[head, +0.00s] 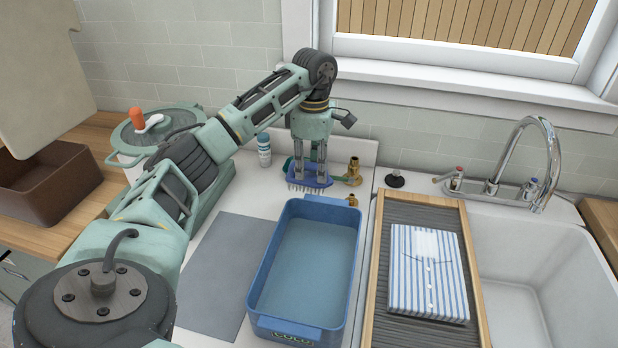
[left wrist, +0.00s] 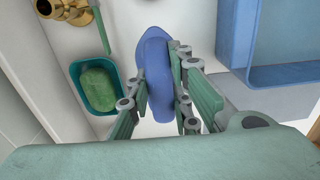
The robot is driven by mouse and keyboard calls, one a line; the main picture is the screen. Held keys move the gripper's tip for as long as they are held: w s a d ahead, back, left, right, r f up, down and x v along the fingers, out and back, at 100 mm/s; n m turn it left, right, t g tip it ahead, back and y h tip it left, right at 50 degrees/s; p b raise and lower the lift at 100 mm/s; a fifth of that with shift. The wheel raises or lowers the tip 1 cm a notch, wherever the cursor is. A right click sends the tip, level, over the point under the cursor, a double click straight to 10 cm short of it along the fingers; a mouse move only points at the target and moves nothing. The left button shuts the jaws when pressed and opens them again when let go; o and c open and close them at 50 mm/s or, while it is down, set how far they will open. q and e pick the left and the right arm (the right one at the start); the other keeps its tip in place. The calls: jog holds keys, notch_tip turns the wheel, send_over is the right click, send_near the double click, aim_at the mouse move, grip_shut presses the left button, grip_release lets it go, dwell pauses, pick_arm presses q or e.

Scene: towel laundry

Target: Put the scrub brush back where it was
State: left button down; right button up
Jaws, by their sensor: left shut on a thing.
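The scrub brush (head: 309,182) is blue with pale bristles pointing down. My left gripper (head: 318,160) is shut on it from above, behind the far end of the blue tub. The left wrist view shows the brush (left wrist: 155,72) between the two fingers of the gripper (left wrist: 165,95). Whether the bristles touch the counter is hard to tell. A teal dish with a green soap bar (left wrist: 98,88) lies beside the brush in the left wrist view. My right gripper is not in view.
A blue tub of water (head: 259,285) stands in front of the brush. Brass fittings (head: 354,172) are close to its right. A white bottle (head: 264,150) stands to its left. A striped folded towel (head: 428,272) lies on a ribbed board beside the sink (head: 545,265). A grey mat (head: 222,265) lies left of the tub.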

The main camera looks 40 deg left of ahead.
aim_at(310, 177)
pick_arm(q)
jog(key=shift+s+a+f, duration=0.15)
jog(key=shift+a+f, duration=0.05)
jog(key=shift+a, duration=0.15)
jog(key=shift+f, duration=0.25)
notch_tip(310, 177, down, 3)
jog(key=shift+f+p, duration=0.15)
jog(key=shift+p, duration=0.45)
jog(key=shift+f, duration=0.15)
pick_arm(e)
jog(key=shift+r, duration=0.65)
pick_arm(q)
jog(key=c, duration=1.6)
grip_release()
jog(key=shift+f, duration=0.15)
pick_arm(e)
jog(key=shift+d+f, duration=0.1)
